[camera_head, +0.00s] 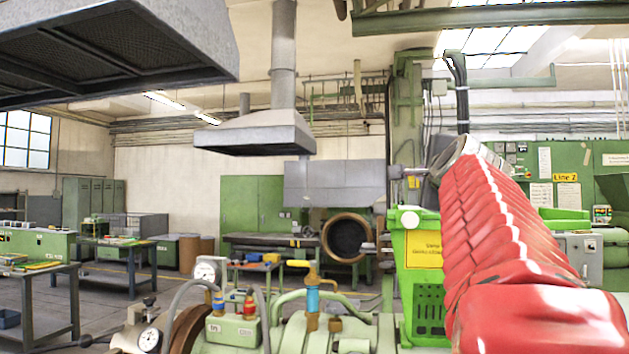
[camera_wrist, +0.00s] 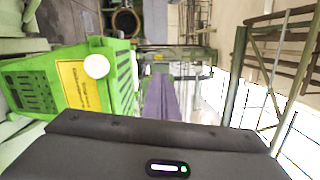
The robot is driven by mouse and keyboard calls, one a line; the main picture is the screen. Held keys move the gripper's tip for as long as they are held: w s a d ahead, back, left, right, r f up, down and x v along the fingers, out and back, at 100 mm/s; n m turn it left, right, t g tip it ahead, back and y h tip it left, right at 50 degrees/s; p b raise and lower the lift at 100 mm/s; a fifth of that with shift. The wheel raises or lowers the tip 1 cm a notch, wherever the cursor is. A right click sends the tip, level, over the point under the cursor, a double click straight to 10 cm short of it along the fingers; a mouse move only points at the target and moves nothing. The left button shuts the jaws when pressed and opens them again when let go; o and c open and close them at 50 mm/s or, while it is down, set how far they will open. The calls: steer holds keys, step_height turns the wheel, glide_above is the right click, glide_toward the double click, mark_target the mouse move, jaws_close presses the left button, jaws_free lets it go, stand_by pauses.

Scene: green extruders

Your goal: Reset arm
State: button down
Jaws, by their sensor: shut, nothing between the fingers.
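My arm in its red ribbed sleeve (camera_head: 500,240) rises on the right of the head view, ending in a bare metal cuff (camera_head: 462,152). In the wrist view the dark housing of my gripper fills the bottom edge, with a small lit indicator on it. My gripper's narrow purple-grey fingers (camera_wrist: 163,88) reach out ahead of the housing. They lie together, with nothing held between them. In the head view I cannot make out the fingers clearly.
A green machine guard with a yellow sign (camera_head: 424,249) stands left of my arm and shows in the wrist view (camera_wrist: 80,85). Gauges, valves and a yellow-handled tap (camera_head: 312,290) stand at front centre. Workbenches (camera_head: 120,255) are at left; a grey hood (camera_head: 255,133) hangs above.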

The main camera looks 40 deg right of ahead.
steer(key=shift+d+f, duration=0.4)
steer(key=shift+f, duration=0.1)
